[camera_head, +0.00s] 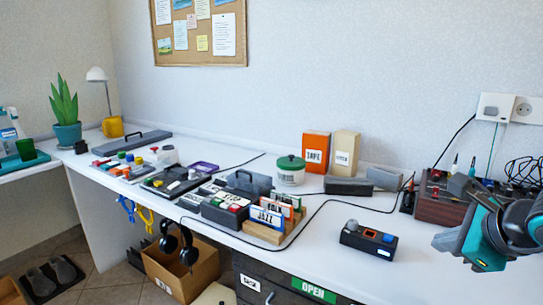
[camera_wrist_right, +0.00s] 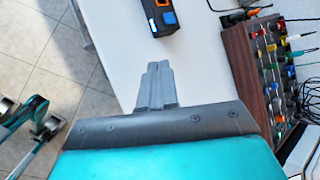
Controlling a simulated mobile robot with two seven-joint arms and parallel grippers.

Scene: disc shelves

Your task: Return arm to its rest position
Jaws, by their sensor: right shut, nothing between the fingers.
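My right gripper (camera_head: 447,241) is at the right edge of the head view, over the right part of the white desk (camera_head: 335,275). In the right wrist view its grey fingers (camera_wrist_right: 157,85) are together with nothing between them. They point toward a small black box (camera_head: 368,242) with a grey knob, a blue button and an orange part. That box also shows in the right wrist view (camera_wrist_right: 162,17), apart from the fingertips. My left gripper is not in either view.
A wooden rack of coloured-handled tools (camera_head: 440,210) stands close to my right gripper. Disc dividers (camera_head: 267,217), a green-lidded jar (camera_head: 290,172) and orange box (camera_head: 315,152) stand mid-desk. Headphones (camera_head: 188,255) hang at the front edge. A black cable crosses the desk.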

